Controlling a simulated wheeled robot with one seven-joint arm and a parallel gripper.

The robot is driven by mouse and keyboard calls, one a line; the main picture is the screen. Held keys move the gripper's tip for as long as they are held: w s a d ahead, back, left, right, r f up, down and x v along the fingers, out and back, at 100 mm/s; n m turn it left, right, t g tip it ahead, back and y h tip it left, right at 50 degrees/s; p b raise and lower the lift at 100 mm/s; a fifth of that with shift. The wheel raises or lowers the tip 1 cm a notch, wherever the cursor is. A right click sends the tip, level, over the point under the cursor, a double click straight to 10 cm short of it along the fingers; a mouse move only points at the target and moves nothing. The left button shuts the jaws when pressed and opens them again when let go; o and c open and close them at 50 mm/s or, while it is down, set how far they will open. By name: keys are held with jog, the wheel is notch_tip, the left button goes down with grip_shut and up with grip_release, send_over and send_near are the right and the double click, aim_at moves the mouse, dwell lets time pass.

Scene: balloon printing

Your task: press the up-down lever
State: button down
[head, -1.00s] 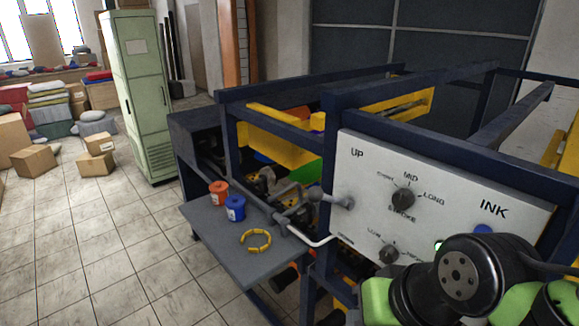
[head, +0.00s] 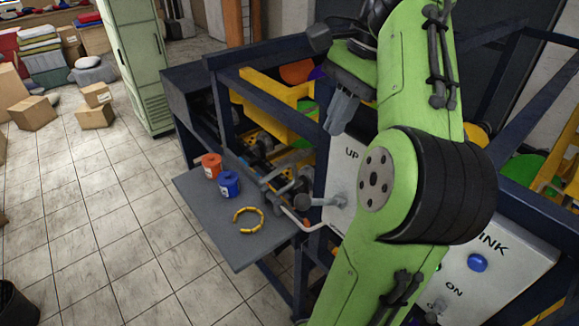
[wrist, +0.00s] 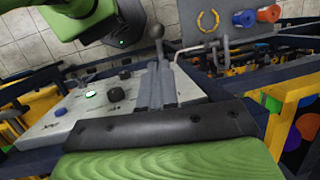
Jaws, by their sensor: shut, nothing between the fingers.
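The up-down lever is a dark grey ball knob (head: 303,201) on a short shaft. It sticks out from the left edge of the white control panel (head: 337,178), below the word UP. In the wrist view the ball (wrist: 156,31) shows just beyond my fingertips, and the fingers hide the lower part of its shaft. My gripper (head: 338,118) is shut and empty, with its grey fingers pointing down above the panel's upper left corner. In the wrist view the shut gripper (wrist: 158,70) lines up with the lever. I cannot tell whether they touch, but the head view shows a gap.
A grey side shelf (head: 215,228) carries an orange cup (head: 211,166), a blue cup (head: 229,184) and a yellow ring (head: 248,221). A bent white handle (head: 295,219) lies close to the lever. Dark blue frame bars (head: 262,106) surround the machine. My arm hides much of the panel.

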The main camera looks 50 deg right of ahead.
jog(key=b, duration=0.3)
send_near(306, 195)
jog(key=x, duration=0.7)
jog(key=shift+p, duration=0.3)
